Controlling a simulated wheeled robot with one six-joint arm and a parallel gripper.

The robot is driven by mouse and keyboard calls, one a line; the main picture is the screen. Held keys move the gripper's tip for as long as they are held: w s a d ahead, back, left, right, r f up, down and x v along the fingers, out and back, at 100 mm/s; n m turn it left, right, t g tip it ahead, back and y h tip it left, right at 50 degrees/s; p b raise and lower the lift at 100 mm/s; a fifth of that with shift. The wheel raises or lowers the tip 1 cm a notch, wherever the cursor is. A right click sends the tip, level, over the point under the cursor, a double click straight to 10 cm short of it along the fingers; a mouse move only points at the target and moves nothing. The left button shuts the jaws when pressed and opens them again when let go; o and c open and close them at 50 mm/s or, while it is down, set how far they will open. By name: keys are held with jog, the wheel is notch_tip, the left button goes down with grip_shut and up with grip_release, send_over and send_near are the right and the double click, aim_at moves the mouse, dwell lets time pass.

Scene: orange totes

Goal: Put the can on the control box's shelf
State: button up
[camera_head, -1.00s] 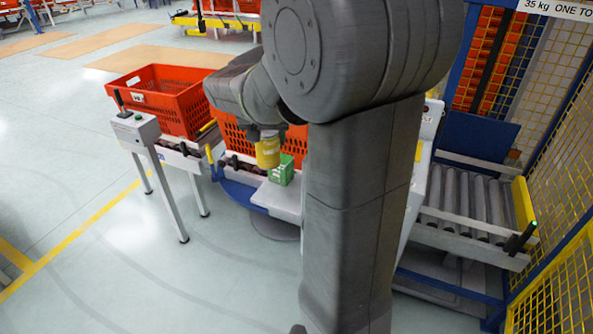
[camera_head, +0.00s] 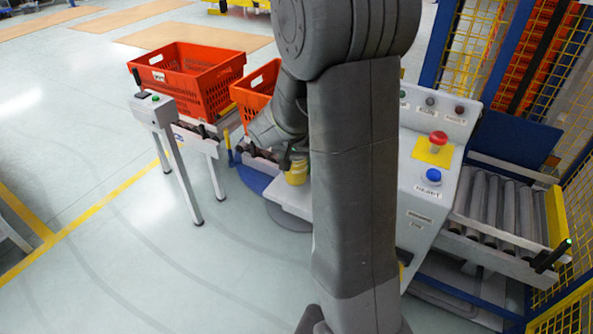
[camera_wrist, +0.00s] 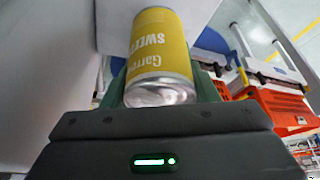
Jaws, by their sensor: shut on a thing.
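The yellow can (camera_head: 296,173) is held in my gripper (camera_head: 296,156), low at the white shelf (camera_head: 291,205) of the control box (camera_head: 426,200). In the wrist view the can (camera_wrist: 160,50) stands between the jaws, its silver end toward the camera and its yellow label visible. I cannot tell whether the can touches the shelf. My arm hides part of the shelf and the left side of the control box. The box's face carries a red button on a yellow plate and a blue button.
Orange totes (camera_head: 190,85) stand on the roller conveyor behind and left of the shelf. A small grey pedestal (camera_head: 155,110) stands at the left. Another roller conveyor (camera_head: 500,210) and yellow mesh fencing lie right. The floor at front left is clear.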

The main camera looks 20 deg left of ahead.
aim_at(296, 168)
jog(key=shift+f, duration=2.25)
jog(key=shift+f+b, duration=0.15)
jog(key=shift+b, duration=0.25)
jog(key=o, duration=1.2)
jog(key=shift+s+r, duration=0.1)
jog(key=shift+r, duration=0.45)
jog(key=p+v, duration=0.1)
jog(key=v, duration=1)
jog(key=shift+s+d, duration=0.1)
jog(key=shift+s, duration=0.05)
